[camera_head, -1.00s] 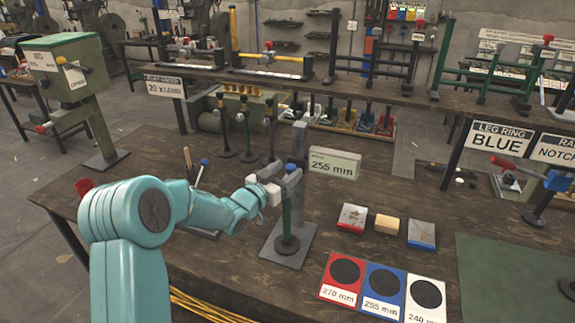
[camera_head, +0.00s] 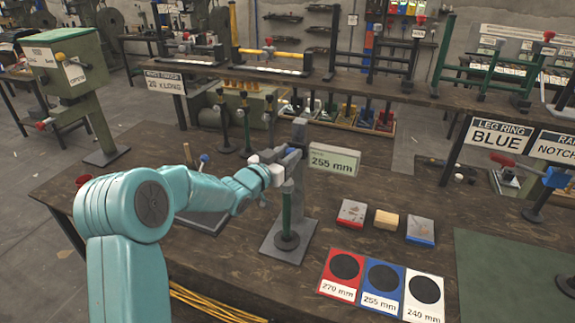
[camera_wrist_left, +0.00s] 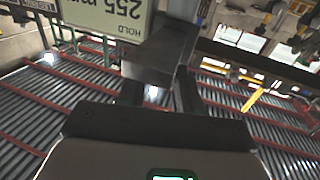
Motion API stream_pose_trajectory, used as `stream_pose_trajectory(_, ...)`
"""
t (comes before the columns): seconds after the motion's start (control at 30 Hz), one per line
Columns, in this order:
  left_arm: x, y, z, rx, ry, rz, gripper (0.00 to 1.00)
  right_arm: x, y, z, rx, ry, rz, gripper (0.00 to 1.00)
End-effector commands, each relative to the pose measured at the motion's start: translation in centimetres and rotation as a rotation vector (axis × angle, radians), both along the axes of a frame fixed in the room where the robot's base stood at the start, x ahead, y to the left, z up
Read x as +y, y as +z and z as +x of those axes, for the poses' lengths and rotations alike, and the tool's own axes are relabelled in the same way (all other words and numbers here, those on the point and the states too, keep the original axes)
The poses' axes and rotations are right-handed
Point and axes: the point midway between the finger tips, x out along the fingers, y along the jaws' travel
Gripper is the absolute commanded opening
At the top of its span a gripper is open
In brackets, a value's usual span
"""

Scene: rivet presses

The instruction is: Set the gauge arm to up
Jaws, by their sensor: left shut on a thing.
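The gauge is a grey upright column (camera_head: 299,130) on a grey base plate (camera_head: 273,245), with a display (camera_head: 334,160) reading 255 mm. A green leg (camera_head: 287,210) with a dark round foot stands upright on the plate. My left gripper (camera_head: 285,159) is beside the column, above the leg's top, shut on the dark grey gauge arm (camera_wrist_left: 160,50). In the left wrist view, the arm lies at the fingers (camera_wrist_left: 158,92), close to the display (camera_wrist_left: 110,14). The fingers hide most of the arm in the head view. My right gripper is not in view.
Red, blue and white cards (camera_head: 382,277) marked 270, 255 and 240 mm lie at the front right. Several small blocks (camera_head: 386,220) lie behind them. A green mat (camera_head: 510,275) covers the right side.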

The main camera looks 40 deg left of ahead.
Motion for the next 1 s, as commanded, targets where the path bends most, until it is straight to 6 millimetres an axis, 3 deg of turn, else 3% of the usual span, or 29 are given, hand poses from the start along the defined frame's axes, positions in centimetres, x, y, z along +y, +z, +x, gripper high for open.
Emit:
stream_pose_trajectory(0.03,0.1,1.9,0.0,-0.013,0.001,0.005,0.0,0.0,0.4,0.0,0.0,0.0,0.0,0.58)
stream_pose_trajectory(0.17,0.0,3.8,0.0,-0.012,0.001,0.003,0.0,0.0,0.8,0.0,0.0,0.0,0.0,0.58)
stream_pose_trajectory(0.53,0.1,4.5,0.0,-0.016,0.002,0.003,0.0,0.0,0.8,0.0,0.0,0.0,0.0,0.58)
stream_pose_trajectory(0.57,0.1,4.5,0.0,-0.016,0.002,0.003,0.44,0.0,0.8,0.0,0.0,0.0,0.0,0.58)
stream_pose_trajectory(0.6,0.1,4.5,0.0,-0.016,0.002,0.003,0.57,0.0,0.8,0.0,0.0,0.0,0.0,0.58)
stream_pose_trajectory(0.63,0.1,4.4,0.0,-0.015,0.002,0.002,0.61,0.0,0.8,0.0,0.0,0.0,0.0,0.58)
stream_pose_trajectory(1.0,0.1,4.0,-0.7,-0.008,0.002,0.002,0.61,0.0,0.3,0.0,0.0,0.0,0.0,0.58)
